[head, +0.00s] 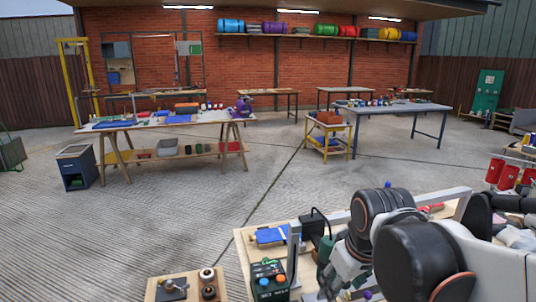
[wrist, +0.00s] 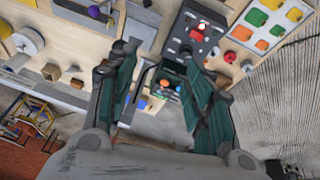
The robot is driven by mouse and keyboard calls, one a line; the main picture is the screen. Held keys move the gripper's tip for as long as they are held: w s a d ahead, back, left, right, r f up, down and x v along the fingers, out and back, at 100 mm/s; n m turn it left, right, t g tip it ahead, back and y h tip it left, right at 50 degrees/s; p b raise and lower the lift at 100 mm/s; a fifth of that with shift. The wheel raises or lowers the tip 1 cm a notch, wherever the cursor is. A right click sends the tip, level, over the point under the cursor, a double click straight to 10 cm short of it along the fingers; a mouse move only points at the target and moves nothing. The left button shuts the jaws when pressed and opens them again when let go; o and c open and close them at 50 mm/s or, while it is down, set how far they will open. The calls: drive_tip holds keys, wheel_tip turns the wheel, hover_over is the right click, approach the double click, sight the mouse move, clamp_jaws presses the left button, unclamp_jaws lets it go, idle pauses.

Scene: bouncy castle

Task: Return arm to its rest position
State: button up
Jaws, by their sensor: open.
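My arm (head: 400,240) reaches over the wooden workbench at the lower right of the head view, its black and grey links bent. My gripper (wrist: 160,58) is open in the wrist view, its two dark green-padded fingers spread apart. Nothing is held between them. A dark box with orange and blue knobs (wrist: 168,86) shows beyond the gap between the fingers; I cannot tell the distance. In the head view the fingertips are hard to make out behind my arm links.
The near workbench (head: 243,250) carries a box with blue and orange knobs (head: 269,283), a blue item (head: 270,234) and a metal upright (head: 294,255). A dark button panel (wrist: 194,36) shows in the wrist view. Open concrete floor (head: 200,215) lies left of the bench.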

drive_tip(key=s+d+m+t, duration=0.3)
drive_tip(key=s+d+m, duration=0.2)
drive_tip(key=s, duration=0.5)
drive_tip(key=shift+d+h, duration=0.15)
drive_tip(key=shift+h, duration=0.15)
